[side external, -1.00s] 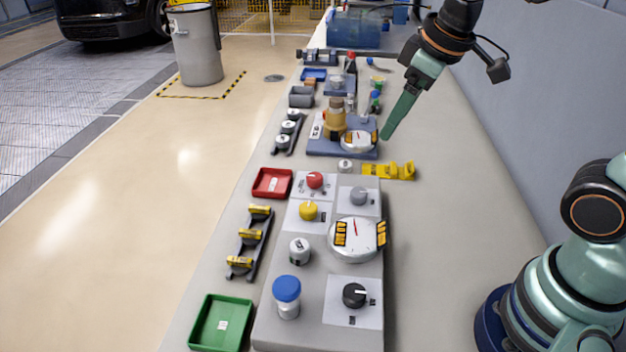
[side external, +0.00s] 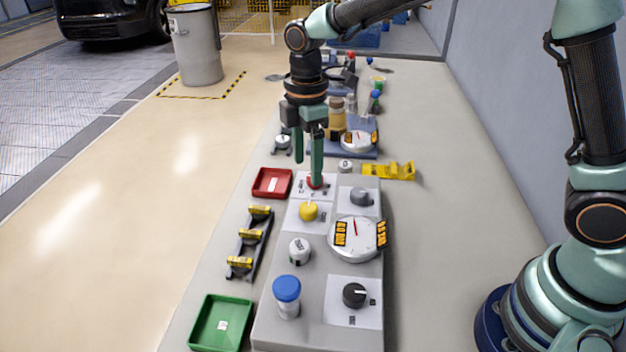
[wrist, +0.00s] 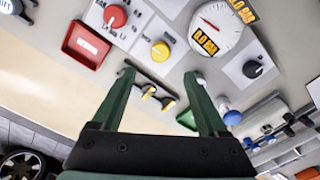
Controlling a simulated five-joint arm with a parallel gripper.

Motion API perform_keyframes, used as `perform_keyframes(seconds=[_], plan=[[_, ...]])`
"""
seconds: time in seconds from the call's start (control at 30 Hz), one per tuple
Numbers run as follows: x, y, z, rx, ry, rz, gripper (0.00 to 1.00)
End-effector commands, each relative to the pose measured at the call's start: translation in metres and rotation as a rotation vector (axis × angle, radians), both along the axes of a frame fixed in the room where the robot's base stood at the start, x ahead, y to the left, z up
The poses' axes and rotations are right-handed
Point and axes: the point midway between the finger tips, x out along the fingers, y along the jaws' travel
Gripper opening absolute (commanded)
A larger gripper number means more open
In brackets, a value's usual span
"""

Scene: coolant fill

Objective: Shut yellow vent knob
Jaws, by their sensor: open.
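The yellow vent knob (side external: 308,211) sits on a white plate on the grey panel. A small pointer mark shows on its top. It also shows in the wrist view (wrist: 160,50), just above the gap between the fingertips. My gripper (side external: 316,184) points down over the panel, and in the side view its fingertips overlap the red knob (side external: 314,180), partly hiding it. In the wrist view my gripper (wrist: 160,74) is open, its two green fingers wide apart with nothing between them. It is apart from the yellow knob.
A gauge (side external: 355,238), a grey knob (side external: 360,196), a black knob (side external: 354,295) and a blue-capped bottle (side external: 287,296) stand on the panel. A red tray (side external: 258,183), a clip rack (side external: 250,245) and a green tray (side external: 200,325) lie left.

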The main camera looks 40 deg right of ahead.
Motion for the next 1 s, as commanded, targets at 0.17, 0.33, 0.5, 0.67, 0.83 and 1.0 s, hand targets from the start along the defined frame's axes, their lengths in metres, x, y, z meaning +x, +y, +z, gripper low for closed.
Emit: perform_keyframes(seconds=[0.17, 0.33, 0.5, 0.67, 0.83, 1.0], plan=[[-0.001, -0.001, -0.035, -0.002, 0.005, -0.002, 0.77], [-0.001, -0.001, -0.067, -0.002, 0.005, -0.003, 0.77], [-0.001, -0.001, -0.091, 0.000, 0.003, -0.003, 0.77], [-0.001, -0.001, -0.102, 0.000, 0.001, -0.003, 0.77], [-0.001, -0.001, -0.105, 0.000, 0.000, -0.004, 0.77], [-0.001, -0.001, -0.105, 0.000, 0.000, -0.004, 0.73]])
